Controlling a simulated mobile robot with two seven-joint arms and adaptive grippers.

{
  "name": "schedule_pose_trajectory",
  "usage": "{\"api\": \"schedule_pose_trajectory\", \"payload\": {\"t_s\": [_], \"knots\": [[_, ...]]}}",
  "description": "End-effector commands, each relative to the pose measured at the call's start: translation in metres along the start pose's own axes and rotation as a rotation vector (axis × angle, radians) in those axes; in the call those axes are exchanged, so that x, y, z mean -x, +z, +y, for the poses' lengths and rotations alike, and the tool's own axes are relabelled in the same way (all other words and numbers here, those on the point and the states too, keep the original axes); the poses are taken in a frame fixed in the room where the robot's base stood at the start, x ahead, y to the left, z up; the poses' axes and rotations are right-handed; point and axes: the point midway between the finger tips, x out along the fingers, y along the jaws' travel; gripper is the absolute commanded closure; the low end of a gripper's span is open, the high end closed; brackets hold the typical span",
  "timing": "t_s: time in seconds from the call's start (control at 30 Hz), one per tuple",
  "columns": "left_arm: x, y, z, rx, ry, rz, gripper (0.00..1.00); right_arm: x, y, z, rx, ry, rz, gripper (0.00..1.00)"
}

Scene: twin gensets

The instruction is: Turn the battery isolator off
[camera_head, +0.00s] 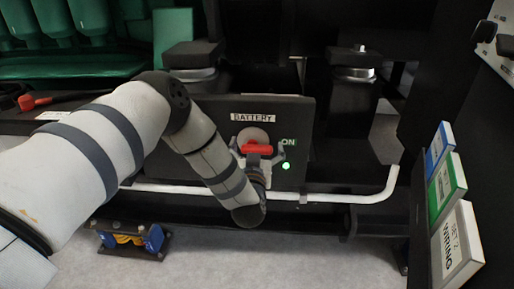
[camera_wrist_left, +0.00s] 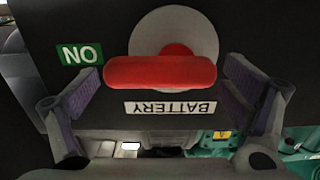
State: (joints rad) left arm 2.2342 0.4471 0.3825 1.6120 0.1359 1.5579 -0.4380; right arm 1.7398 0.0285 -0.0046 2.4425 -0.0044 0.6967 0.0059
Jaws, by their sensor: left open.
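The battery isolator is a red bar handle (camera_head: 257,149) on a pale round disc (camera_head: 252,136), set on a dark panel (camera_head: 305,128). A BATTERY label (camera_head: 253,118) is above it and a green ON label (camera_head: 289,142) is to its right, with a lit green lamp (camera_head: 286,166) below that. The handle lies about level. My left gripper (camera_head: 260,156) is open in front of it. In the left wrist view, which is upside down, the red handle (camera_wrist_left: 160,71) lies between the two spread fingers of my left gripper (camera_wrist_left: 163,88). Contact cannot be told. My right gripper is not in view.
A white rail (camera_head: 340,198) runs below the panel and bends up at the right. Blue, green and white boxes or binders (camera_head: 458,245) stand at the right. Two dark mounts (camera_head: 352,90) rise behind. A blue and yellow part (camera_head: 130,238) sits low at the left.

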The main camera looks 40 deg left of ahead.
Motion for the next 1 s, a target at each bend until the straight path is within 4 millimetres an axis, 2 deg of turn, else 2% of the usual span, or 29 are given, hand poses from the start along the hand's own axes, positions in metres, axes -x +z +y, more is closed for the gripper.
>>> {"api": "schedule_pose_trajectory", "payload": {"t_s": [0.07, 0.2, 0.27, 0.3, 0.67, 1.0], "knots": [[0.000, 0.000, 0.000, 0.000, 0.000, 0.000, 0.07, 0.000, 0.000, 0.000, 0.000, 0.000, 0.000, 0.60], [0.001, 0.000, 0.000, 0.000, 0.000, -0.001, 0.38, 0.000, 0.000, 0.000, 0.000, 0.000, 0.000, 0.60], [0.001, 0.000, 0.000, 0.000, 0.000, -0.001, 0.52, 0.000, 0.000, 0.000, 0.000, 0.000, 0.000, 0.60], [0.001, 0.000, 0.000, 0.000, 0.000, -0.001, 0.55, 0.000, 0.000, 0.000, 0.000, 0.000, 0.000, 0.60], [0.001, 0.000, 0.001, -0.051, 0.002, 0.000, 0.55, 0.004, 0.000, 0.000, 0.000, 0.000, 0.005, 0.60], [0.001, 0.002, 0.004, -0.306, 0.004, 0.002, 0.55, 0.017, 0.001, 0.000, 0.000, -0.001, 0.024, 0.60]]}}
